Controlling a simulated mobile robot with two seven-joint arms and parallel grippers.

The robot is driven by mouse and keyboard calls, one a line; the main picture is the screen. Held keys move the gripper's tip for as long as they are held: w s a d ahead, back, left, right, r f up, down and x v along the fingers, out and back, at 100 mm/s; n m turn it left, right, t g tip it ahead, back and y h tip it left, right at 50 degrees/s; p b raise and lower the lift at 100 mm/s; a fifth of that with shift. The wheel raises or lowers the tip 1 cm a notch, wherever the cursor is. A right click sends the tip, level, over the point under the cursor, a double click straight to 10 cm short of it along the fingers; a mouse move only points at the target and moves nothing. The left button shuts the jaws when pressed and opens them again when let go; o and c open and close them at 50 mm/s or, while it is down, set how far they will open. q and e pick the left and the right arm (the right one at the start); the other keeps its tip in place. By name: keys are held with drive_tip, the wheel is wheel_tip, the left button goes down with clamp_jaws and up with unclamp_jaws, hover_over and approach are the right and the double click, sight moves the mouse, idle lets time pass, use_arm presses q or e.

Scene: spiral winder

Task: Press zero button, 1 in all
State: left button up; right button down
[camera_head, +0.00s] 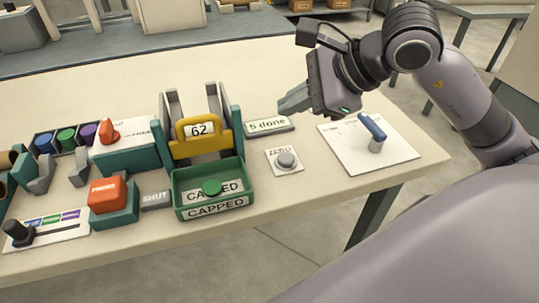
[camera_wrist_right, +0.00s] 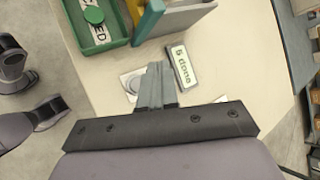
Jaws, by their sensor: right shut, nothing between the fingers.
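The zero button (camera_head: 286,160) is a round grey knob on a small white plate marked "ZERO", on the table right of the green tray. In the right wrist view the zero button (camera_wrist_right: 135,83) is partly hidden behind my fingers. My right gripper (camera_head: 284,107) is shut and empty. It is above the table, beyond the button in the head view and near the "5 done" sign (camera_head: 269,126). The right gripper (camera_wrist_right: 156,68) also shows in the wrist view, its fingers together. My left gripper is not in view.
The green "CAPPED" tray (camera_head: 213,209) holds a green disc. A blue-handled lever (camera_head: 372,127) rises from a white plate at right. A red-topped button box (camera_head: 112,203) and coloured spools are at left.

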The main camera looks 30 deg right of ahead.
drive_tip(key=shift+w+d+r, duration=0.1)
drive_tip(key=shift+d, duration=0.1)
idle(0.3)
drive_tip(key=b, duration=0.6)
hover_over(290, 160)
wheel_tip(290, 160, down, 8)
drive_tip(key=shift+d+r, duration=0.1)
drive_tip(key=shift+f+b, duration=0.55)
idle(0.5)
